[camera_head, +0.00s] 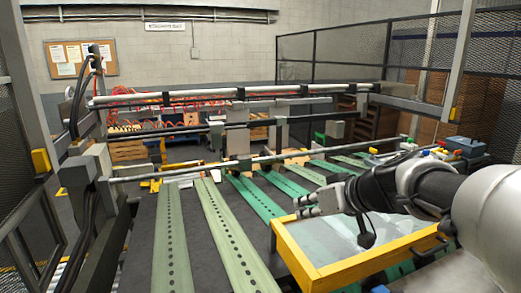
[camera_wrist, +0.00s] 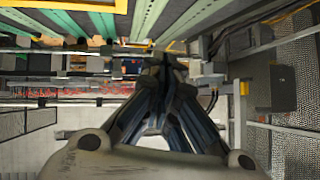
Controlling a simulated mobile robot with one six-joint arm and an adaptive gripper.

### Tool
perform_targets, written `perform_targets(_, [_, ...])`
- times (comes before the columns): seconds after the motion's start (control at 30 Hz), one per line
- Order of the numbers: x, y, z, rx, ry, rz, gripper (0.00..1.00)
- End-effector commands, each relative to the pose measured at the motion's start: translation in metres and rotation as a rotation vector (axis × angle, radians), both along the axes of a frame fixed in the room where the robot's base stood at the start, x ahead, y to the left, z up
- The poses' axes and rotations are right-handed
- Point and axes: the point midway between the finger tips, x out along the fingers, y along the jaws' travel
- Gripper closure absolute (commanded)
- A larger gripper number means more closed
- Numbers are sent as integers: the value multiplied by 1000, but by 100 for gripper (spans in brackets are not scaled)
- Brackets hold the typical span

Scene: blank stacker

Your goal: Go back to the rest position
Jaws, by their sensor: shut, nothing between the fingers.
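My gripper (camera_head: 318,201) reaches in from the right in the head view, above the edge of a yellow-framed clear panel (camera_head: 285,243). It is apart from the green slatted bed of the stacker (camera_head: 222,235). In the wrist view my gripper (camera_wrist: 165,62) points up the picture, with its fingers together and nothing held between them. The wrist picture shows the room upside down, with the green strips (camera_wrist: 150,18) at its top.
A long horizontal bar (camera_head: 200,98) crosses the stacker at the back. A dark post with cables (camera_head: 88,170) stands at the left. Mesh fencing (camera_head: 340,55) closes the back right. Open space lies above the green strips, left of my gripper.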

Motion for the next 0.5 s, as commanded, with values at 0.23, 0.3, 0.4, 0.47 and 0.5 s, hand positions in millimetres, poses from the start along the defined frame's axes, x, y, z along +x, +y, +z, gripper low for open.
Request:
perform_targets(0.23, [-170,22,-79,-119,299,-92,100])
perform_targets(0.3, [-209,14,-102,-165,357,-153,100])
perform_targets(0.4, [-253,-2,-131,-224,412,-244,100])
perform_targets(0.47, [-272,-12,-144,-252,429,-294,100])
perform_targets(0.5, [-281,-17,-151,-267,437,-321,100])
